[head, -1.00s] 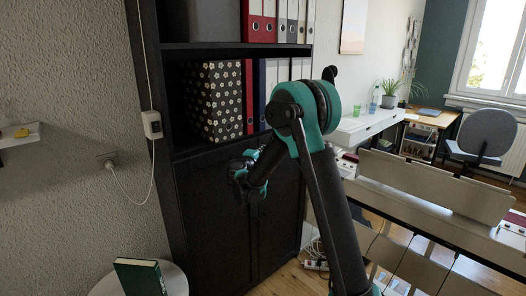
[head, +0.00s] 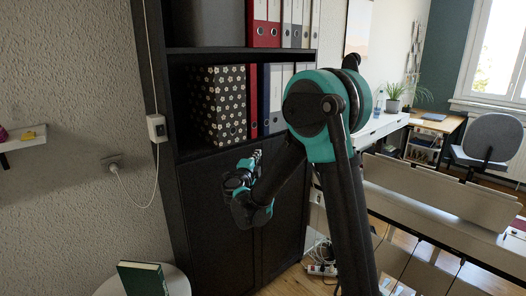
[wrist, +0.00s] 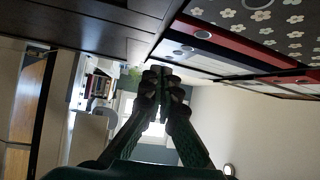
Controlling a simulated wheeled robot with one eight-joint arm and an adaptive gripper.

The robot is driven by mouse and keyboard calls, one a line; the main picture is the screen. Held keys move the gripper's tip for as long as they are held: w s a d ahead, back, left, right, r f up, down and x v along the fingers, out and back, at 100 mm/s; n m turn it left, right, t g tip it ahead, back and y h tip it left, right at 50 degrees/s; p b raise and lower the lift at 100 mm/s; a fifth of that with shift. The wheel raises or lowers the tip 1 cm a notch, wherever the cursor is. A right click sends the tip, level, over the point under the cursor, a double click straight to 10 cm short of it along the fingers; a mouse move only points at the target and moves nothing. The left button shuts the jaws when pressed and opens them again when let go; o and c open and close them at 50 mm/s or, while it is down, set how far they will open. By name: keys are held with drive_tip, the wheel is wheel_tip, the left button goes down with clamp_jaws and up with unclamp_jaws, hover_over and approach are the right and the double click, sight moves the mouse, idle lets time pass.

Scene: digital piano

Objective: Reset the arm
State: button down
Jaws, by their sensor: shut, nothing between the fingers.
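My arm, teal and black, rises at the right of centre in the head view and bends down to the left. My gripper (head: 256,157) is at its end, in front of the black cabinet doors and below the shelf with the patterned box. In the wrist view the two fingers of my gripper (wrist: 160,75) come together at the tips. It is shut and holds nothing. The wrist view is turned on its side, with the shelf along the top.
A black bookcase (head: 213,213) stands behind my gripper, holding a flowered box (head: 222,105) and several binders (head: 275,95). A small round table (head: 176,283) with a green book (head: 143,278) is at lower left.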

drive_tip(key=s+d+r+n+g+y, duration=0.1)
drive_tip(key=s+d+r+n+y, duration=0.15)
drive_tip(key=s+n+y, duration=0.7)
drive_tip(key=s+d+f+n+g+h, duration=0.2)
drive_tip(key=s+d+f+n+g, duration=0.3)
drive_tip(key=s+d+f, duration=0.5)
drive_tip(key=s+d+f+n+g+h, duration=0.3)
drive_tip(key=s+d+f+n+g, duration=0.2)
drive_tip(key=s+f, duration=0.9)
drive_tip(key=s+d+g, duration=0.2)
drive_tip(key=d+g, duration=0.1)
drive_tip(key=d, duration=0.2)
drive_tip(key=shift+f, duration=0.3)
drive_tip(key=shift+n, duration=0.25)
